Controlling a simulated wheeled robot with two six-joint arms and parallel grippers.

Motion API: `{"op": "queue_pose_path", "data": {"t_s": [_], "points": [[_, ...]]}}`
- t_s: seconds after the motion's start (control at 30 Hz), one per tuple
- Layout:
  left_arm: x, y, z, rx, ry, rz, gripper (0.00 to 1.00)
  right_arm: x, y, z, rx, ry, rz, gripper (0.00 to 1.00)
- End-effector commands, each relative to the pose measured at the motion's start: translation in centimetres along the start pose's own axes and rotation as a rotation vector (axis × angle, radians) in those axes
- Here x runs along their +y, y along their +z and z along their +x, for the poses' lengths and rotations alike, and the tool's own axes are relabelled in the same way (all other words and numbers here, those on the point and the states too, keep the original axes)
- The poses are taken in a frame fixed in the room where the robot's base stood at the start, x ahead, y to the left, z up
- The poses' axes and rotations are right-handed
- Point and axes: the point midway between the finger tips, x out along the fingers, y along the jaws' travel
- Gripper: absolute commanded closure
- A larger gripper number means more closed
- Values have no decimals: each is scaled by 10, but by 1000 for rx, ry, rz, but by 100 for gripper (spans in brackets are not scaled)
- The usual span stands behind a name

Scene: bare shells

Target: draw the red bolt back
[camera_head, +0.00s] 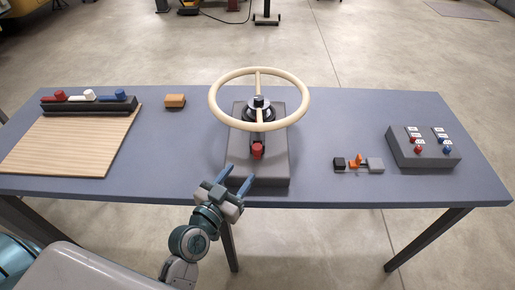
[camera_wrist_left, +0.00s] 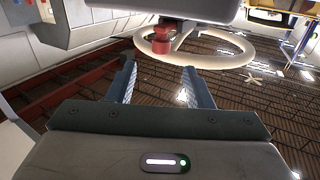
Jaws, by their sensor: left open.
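The red bolt (camera_head: 257,151) is a short red knob on the front of the dark grey pedestal (camera_head: 268,180), below the cream steering wheel (camera_head: 301,110). In the left wrist view the red bolt (camera_wrist_left: 162,46) shows just beyond the fingertips, near the middle between them, with the wheel (camera_wrist_left: 232,58) behind it. My left gripper (camera_head: 238,174) is open and empty at the table's front edge, in front and to the left of the bolt. Its two fingers (camera_wrist_left: 159,68) point toward the bolt without touching it. My right gripper is not in view.
A wooden board (camera_head: 65,148) and a dark rack (camera_head: 90,107) with red, white and blue knobs lie at the left. An orange block (camera_head: 175,101) sits behind. An orange latch piece (camera_head: 356,161) and a grey switch box (camera_head: 424,155) stand at the right.

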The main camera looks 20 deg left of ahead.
Motion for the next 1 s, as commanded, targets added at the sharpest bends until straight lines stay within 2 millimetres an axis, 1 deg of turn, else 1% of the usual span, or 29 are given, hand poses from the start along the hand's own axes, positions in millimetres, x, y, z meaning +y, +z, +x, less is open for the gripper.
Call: {"op": "queue_pose_path", "data": {"t_s": [0.17, 0.5, 0.6, 0.7, 0.8, 1.0], "points": [[-1, -5, 15, 12, -8, -2, 53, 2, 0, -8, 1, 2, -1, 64], [-2, -6, 78, 10, -6, -2, 53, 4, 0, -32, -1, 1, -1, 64], [-2, -5, 92, 10, -6, -1, 53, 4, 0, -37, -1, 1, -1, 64], [-2, -4, 102, 9, -6, -1, 53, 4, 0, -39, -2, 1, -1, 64], [-1, -2, 107, 7, -6, -2, 53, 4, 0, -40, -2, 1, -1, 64], [-1, -2, 108, 8, -6, -1, 53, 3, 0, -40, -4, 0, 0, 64]]}}
